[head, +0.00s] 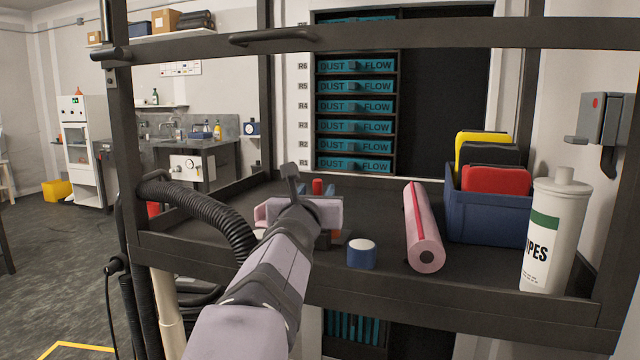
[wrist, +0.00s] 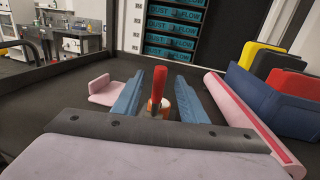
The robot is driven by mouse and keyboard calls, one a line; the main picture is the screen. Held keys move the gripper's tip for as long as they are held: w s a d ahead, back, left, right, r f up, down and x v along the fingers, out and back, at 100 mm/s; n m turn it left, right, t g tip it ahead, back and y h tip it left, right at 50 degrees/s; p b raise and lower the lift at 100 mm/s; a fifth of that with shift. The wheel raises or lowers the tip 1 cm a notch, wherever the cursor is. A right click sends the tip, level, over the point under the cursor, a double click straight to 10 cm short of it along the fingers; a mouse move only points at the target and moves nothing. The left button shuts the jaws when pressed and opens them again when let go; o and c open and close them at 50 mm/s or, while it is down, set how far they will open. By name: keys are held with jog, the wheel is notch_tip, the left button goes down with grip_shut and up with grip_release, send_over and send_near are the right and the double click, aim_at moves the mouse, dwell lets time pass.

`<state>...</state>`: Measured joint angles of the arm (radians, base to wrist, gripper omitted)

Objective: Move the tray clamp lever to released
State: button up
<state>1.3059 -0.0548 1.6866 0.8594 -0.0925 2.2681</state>
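A red-handled lever (wrist: 159,88), which looks like the tray clamp lever, stands roughly upright in the wrist view. An orange and pale part shows at its foot, partly hidden by my gripper body. My gripper (wrist: 161,77) is open, its two blue fingers on either side of the red handle with a visible gap to each. In the head view only the red top of the lever (head: 317,186) shows beyond my wrist, and my arm hides most of the fingers and the clamp. I cannot tell whether anything touches the lever.
A pink roll (head: 423,228) and a blue bin (head: 483,215) of colored items lie to the right, with a wipes canister (head: 552,235) in front. A blue, white-topped cylinder (head: 361,254) stands near the front edge. A pink bracket-like piece (wrist: 103,92) is left of my fingers. A frame bar crosses above.

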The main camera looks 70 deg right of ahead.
jog(key=shift+d, duration=0.15)
jog(key=shift+w+d+p, duration=0.2)
jog(key=shift+w+d, duration=0.05)
jog(key=shift+d, duration=0.9)
jog(key=shift+w+d+p, duration=0.25)
jog(key=shift+d, duration=0.9)
jog(key=shift+w+d+p, duration=0.2)
jog(key=shift+w+d, duration=0.05)
jog(key=shift+d, duration=0.9)
grip_shut()
